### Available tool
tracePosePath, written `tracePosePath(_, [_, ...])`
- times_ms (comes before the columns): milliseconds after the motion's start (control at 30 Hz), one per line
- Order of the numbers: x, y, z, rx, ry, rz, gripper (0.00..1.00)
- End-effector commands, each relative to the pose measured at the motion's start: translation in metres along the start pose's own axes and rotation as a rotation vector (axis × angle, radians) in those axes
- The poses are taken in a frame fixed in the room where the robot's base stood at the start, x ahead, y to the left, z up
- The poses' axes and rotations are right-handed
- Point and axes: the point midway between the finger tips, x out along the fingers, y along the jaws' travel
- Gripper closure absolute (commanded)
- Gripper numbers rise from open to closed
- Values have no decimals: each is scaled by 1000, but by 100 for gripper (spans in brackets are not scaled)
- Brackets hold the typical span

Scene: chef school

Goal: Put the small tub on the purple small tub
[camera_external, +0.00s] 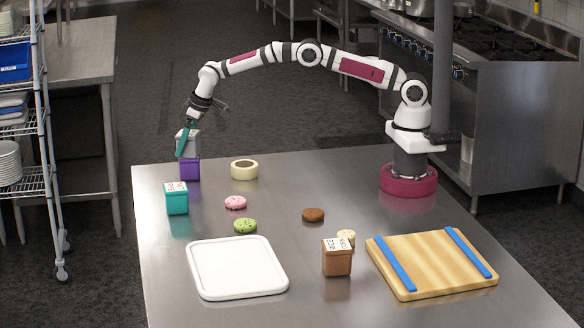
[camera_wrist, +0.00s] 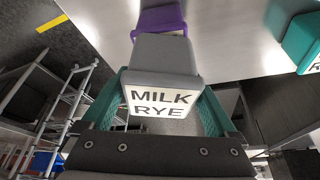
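A small grey tub (camera_wrist: 165,58) with a white label reading "MILK RYE" sits between the teal fingers of my gripper (camera_wrist: 164,84) in the wrist view. Both fingers appear to touch its sides. In the external view the grey tub (camera_external: 193,144) is right above the purple small tub (camera_external: 190,170), which stands upright near the table's far left corner. The purple tub (camera_wrist: 160,19) shows just beyond the grey one in the wrist view. I cannot tell whether the two tubs touch or a thin gap separates them. A teal finger partly hides the grey tub.
A teal tub (camera_external: 176,199) stands close in front of the purple tub. A tape roll (camera_external: 244,170) lies to its right. Pink, green and brown cookies, a white tray (camera_external: 237,267), a brown tub (camera_external: 337,260) and a wooden board (camera_external: 430,264) occupy the table further off.

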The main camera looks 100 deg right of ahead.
Motion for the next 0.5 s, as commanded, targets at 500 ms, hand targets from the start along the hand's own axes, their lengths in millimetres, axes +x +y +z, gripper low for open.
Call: tracePosePath(500, [-47, 0, -2, 0, 3, 0, 0])
